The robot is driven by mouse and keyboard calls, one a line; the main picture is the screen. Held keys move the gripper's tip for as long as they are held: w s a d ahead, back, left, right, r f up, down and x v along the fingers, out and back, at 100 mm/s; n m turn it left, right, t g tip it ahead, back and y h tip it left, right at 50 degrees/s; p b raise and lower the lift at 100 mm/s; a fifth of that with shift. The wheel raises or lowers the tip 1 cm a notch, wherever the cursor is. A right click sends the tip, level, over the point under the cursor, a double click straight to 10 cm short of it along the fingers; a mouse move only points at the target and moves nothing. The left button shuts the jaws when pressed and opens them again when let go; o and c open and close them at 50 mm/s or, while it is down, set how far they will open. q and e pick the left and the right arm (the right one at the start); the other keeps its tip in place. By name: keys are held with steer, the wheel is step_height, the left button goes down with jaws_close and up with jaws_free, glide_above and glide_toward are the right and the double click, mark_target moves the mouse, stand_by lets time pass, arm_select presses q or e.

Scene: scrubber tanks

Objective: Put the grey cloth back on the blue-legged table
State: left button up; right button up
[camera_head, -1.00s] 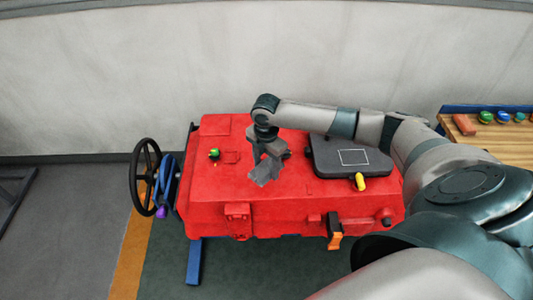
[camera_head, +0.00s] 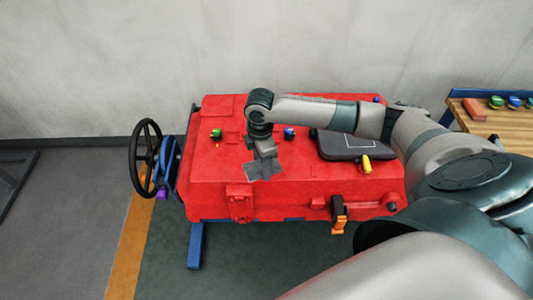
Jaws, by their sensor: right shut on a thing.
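The grey cloth (camera_head: 264,171) hangs crumpled from my right gripper (camera_head: 262,152), which is shut on it above the top of the red scrubber tank (camera_head: 215,185). I cannot tell whether the cloth's lower edge touches the red top. The table (camera_head: 490,130) with a wooden top and blue edging stands at the right edge of the view, and only part of it shows. Its legs are hidden. My left gripper is not in view.
On the tank are a dark grey lid (camera_head: 345,146) with a yellow handle (camera_head: 367,164), a green knob (camera_head: 216,133) and a blue knob (camera_head: 289,133). A black handwheel (camera_head: 145,158) is at its left. Several coloured knobs and a reddish block (camera_head: 474,108) lie on the table.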

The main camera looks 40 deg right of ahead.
steer(key=s+a+f+m+b, duration=0.6)
steer(key=s+a+m+b, duration=0.4)
steer(key=m, duration=0.5)
steer(key=shift+s+a+f+b, duration=0.15)
steer(key=shift+s+a+b, duration=0.25)
steer(key=shift+s+b, duration=0.1)
